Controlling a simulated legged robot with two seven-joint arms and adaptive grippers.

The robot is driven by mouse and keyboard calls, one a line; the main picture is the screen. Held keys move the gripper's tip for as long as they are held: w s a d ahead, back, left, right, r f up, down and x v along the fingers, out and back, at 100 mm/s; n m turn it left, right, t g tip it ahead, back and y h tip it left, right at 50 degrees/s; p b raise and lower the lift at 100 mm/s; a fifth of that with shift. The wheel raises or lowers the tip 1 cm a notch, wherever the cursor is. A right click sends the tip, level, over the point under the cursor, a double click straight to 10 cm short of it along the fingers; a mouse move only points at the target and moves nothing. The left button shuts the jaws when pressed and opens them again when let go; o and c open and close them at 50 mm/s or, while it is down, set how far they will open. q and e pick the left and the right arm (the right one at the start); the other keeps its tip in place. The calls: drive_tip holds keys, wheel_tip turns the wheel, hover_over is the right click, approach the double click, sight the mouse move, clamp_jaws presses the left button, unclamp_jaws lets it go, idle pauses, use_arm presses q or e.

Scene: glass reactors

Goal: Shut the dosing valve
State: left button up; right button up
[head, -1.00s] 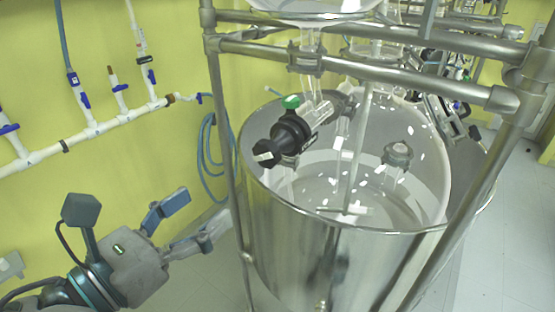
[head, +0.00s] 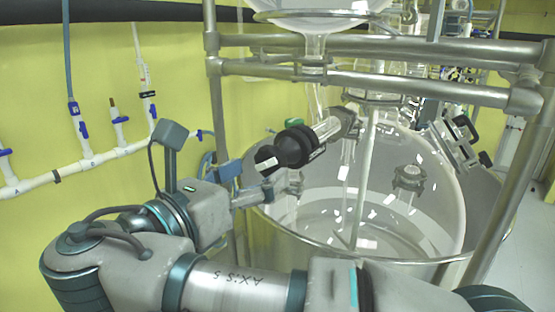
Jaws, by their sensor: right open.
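The dosing valve (head: 295,147) is a black fitting with a black knob (head: 265,158) at its left end. It sits on the slanted glass tube below the glass vessel, above the rim of the steel tub. A bit of its green cap shows behind it. My right gripper (head: 268,175) is open, with its fingers pointing right, just below and beside the black knob. The upper finger partly overlaps the knob in the picture. I cannot tell whether it touches. My left gripper is not in view.
The steel tub (head: 350,254) holds a glass vessel with a stirrer rod (head: 365,170). Metal frame bars (head: 400,86) cross above the valve, and an upright post (head: 213,100) stands to its left. White pipes with blue taps (head: 85,162) run along the yellow wall.

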sight(260, 164)
drive_tip(key=w, duration=0.3)
drive_tip(key=shift+w+d+p, duration=0.25)
drive_tip(key=shift+d+p, duration=0.1)
drive_tip(key=shift+p, duration=0.05)
drive_tip(key=shift+w+d, duration=0.2)
drive_tip(key=shift+d, duration=0.05)
drive_tip(key=shift+w+d, duration=0.2)
drive_tip(key=shift+d, duration=1)
drive_tip(key=c, duration=0.7)
drive_tip(key=shift+w+a, duration=0.1)
drive_tip(key=shift+a, duration=0.3)
drive_tip(key=c, duration=0.4)
drive_tip(key=shift+c, duration=0.4)
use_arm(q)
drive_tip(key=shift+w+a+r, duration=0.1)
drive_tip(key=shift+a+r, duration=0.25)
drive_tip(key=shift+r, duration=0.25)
